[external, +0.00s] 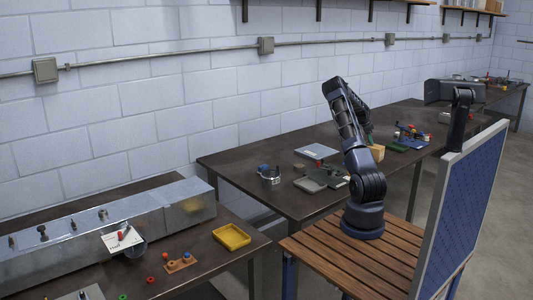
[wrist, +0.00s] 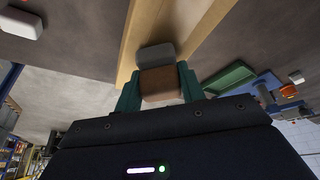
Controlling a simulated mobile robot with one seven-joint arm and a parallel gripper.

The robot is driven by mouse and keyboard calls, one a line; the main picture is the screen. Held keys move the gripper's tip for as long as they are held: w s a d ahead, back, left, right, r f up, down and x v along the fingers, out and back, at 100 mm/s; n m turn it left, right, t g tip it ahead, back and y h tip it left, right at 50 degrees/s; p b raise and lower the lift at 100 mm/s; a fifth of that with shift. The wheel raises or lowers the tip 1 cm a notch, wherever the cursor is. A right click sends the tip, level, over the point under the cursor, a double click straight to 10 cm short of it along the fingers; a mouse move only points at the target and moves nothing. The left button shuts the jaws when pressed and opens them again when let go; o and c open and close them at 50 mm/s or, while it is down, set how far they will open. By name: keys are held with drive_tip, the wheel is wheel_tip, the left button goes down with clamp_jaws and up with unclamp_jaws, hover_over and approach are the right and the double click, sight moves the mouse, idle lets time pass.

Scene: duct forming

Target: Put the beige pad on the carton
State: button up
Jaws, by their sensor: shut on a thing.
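My gripper (wrist: 160,88) has its teal fingers shut on a brownish-beige block, which I take for the beige pad (wrist: 160,80). A grey rounded block (wrist: 155,55) shows just beyond the pad; I cannot tell whether they touch. The tan carton (wrist: 188,22) lies behind both in the wrist view. In the external view the carton (external: 376,155) stands on the far table, beside my arm. My gripper is mostly hidden there behind the arm, close to the carton. Whether the pad touches the carton cannot be told.
A green tray (wrist: 228,78) and a blue item (wrist: 262,84) lie right of the gripper in the wrist view. A whitish block (wrist: 20,22) lies at upper left.

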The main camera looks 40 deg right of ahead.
drive_tip(key=o, duration=1)
drive_tip(key=shift+c, duration=0.2)
